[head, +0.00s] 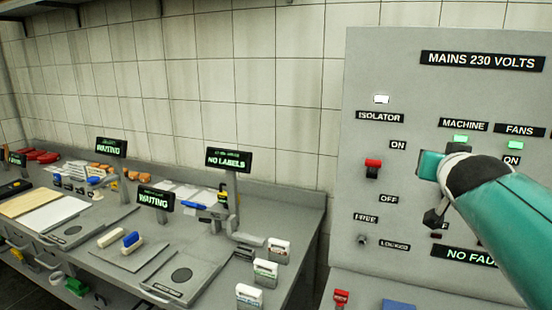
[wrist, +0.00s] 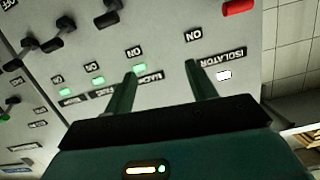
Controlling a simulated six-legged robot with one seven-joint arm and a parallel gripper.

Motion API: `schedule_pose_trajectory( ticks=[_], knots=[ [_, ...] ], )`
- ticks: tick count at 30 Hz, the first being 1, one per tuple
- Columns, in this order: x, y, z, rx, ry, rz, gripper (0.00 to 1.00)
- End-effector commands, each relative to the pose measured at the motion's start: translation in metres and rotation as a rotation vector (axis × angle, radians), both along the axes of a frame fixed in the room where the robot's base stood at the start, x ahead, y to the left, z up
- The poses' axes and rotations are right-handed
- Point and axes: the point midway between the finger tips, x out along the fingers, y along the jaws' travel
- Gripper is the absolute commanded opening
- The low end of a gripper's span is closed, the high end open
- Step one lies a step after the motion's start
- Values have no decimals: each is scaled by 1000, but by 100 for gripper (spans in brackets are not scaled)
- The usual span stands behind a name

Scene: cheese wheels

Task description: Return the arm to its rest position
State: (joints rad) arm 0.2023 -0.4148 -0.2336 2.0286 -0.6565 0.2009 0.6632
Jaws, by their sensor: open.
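My teal arm enters the head view from the right, and my gripper (head: 432,190) is in front of the grey mains panel (head: 400,70), partly covering its switches. In the wrist view the two fingers of my gripper (wrist: 160,70) stand apart with nothing between them. The panel face (wrist: 75,75) lies beyond them, seen tilted. The red isolator switch (head: 373,168) is left of my gripper, beside the ON mark; it also shows at the top of the wrist view (wrist: 238,6). Whether the fingers touch the panel cannot be told.
A grey bench (head: 210,262) on the left carries small displays reading WAITING (head: 154,200) and NO LABELS (head: 228,158), a blue-handled block (head: 131,240) and small white boxes (head: 265,271). The panel's isolator, machine and fans lamps (head: 460,138) are lit. A tiled wall (head: 250,60) stands behind.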

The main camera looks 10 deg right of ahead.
Motion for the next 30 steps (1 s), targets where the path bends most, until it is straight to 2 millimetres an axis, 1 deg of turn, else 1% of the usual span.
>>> schedule_pose_trajectory(
  ticks=[1, 2, 3, 5, 6, 8, 9, 11, 12, 15, 18, 21, 30],
  knots=[
    [-7, 25, -24, 28, 68, 28, 56],
    [-11, 40, -38, 43, 115, 46, 56],
    [-18, 58, -58, 61, 177, 70, 56],
    [-30, 86, -86, 83, 270, 116, 56],
    [-39, 104, -104, 97, 332, 149, 56],
    [-55, 132, -132, 113, 426, 205, 56],
    [-66, 150, -149, 122, 488, 246, 56],
    [-85, 176, -174, 134, 579, 310, 56],
    [-98, 192, -189, 138, 636, 354, 56],
    [-127, 223, -220, 148, 753, 450, 56],
    [-147, 242, -237, 152, 826, 514, 56],
    [-156, 249, -245, 154, 857, 542, 56],
    [-156, 250, -245, 154, 858, 544, 56]
  ],
)
